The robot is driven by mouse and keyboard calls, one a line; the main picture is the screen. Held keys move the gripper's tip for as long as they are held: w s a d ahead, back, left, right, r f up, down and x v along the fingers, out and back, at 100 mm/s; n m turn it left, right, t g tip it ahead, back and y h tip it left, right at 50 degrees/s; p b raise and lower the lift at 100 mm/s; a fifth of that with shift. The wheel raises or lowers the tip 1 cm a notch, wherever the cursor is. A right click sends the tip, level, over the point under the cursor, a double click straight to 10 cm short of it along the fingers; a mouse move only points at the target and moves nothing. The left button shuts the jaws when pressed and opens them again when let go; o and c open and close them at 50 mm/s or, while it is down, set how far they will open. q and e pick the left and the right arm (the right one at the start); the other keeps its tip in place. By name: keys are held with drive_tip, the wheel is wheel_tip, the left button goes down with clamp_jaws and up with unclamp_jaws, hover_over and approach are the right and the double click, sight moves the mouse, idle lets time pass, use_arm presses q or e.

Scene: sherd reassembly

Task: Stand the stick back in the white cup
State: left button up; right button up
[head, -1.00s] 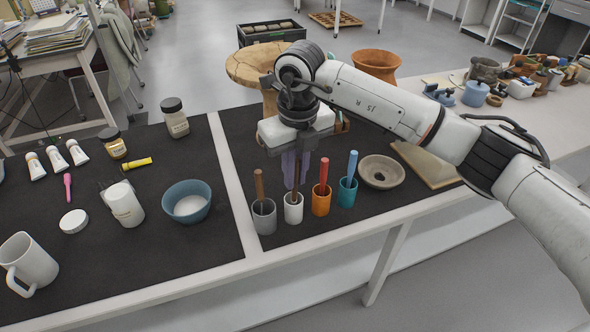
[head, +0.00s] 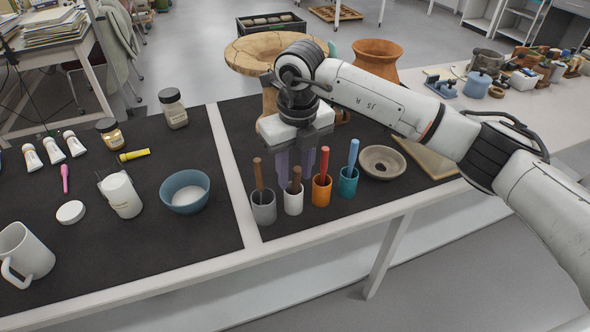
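The white cup (head: 293,203) stands upright on the dark mat, between a grey cup and an orange cup. A brown stick (head: 296,181) stands in it, its lower end hidden inside the cup. My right gripper (head: 296,168) is above and around the top of this stick, pointing down. Its two purplish fingers are spread, one to each side of the stick, with a gap showing, so it looks open. Whether a finger still touches the stick cannot be told. My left gripper is not in view.
The grey cup (head: 263,207) holds a brown stick, the orange cup (head: 321,192) a red one, and the teal cup (head: 348,184) a blue one. A blue bowl (head: 186,192) stands to the left.

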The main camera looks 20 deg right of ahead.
wheel_tip(320, 180, up, 10)
drive_tip(key=shift+s+r, duration=0.15)
drive_tip(key=shift+s, duration=0.25)
idle(0.7)
